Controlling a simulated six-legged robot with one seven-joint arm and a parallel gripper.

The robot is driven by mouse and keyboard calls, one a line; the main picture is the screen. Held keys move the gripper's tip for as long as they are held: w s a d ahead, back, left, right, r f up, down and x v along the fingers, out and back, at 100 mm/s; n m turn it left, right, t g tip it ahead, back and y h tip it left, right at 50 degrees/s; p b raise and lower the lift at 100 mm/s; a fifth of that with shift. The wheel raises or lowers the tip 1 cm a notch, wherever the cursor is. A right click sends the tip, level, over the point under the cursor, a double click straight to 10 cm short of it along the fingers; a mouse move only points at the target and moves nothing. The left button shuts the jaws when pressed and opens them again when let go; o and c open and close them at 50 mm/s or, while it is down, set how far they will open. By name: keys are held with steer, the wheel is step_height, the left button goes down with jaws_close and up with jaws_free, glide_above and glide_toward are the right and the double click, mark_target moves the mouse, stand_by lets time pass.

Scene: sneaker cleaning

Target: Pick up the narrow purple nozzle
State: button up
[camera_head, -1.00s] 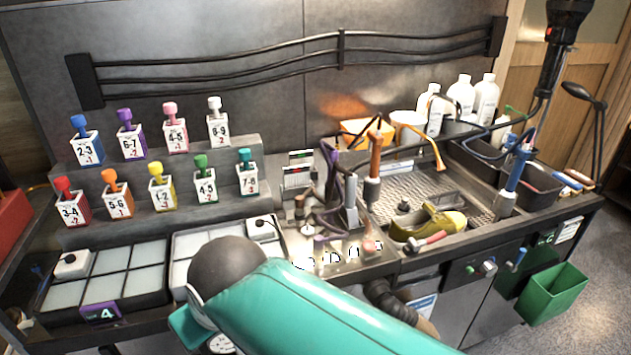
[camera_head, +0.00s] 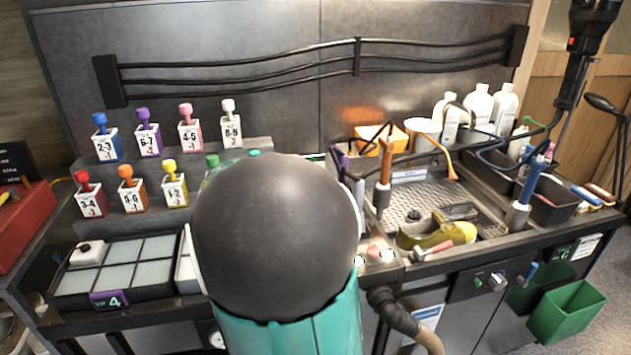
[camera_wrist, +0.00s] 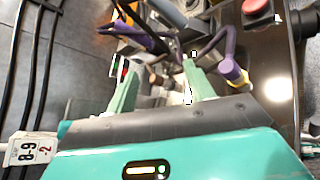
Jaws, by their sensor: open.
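In the wrist view, a small purple piece with a yellowish end (camera_wrist: 232,72) is just right of my gripper's right finger, apart from it. It may be the narrow purple nozzle, but I cannot tell. A purple hose (camera_wrist: 215,42) curves close above it. My gripper (camera_wrist: 159,67) is open, its two pale green fingers spread with nothing held between them. In the head view, my arm's dark round joint hides the gripper and most of the nozzle area. A purple upright part (camera_head: 342,159) shows just right of that joint.
Numbered white blocks with coloured tops (camera_head: 147,140) stand on steps at left; one also shows near the gripper (camera_wrist: 28,150). A red button (camera_wrist: 256,6) is at the wrist view's top.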

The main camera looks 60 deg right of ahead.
steer(key=shift+w+d+f+n+t+h, duration=0.5)
steer(key=shift+d+n, duration=1.05)
steer(key=shift+d, duration=2.9)
steer(key=shift+w+d+f+n+t+h, duration=0.1)
steer(key=shift+w+d+f+n+h, duration=0.75)
steer(key=shift+d, duration=3.6)
steer(key=shift+s+d+f+n+t+h, duration=0.25)
steer(key=shift+d+n+h, duration=0.6)
steer(key=shift+d+n, duration=2.5)
steer(key=shift+d+r+m, duration=0.1)
steer(key=shift+d+m, duration=0.95)
steer(key=shift+m, duration=0.1)
jaws_close()
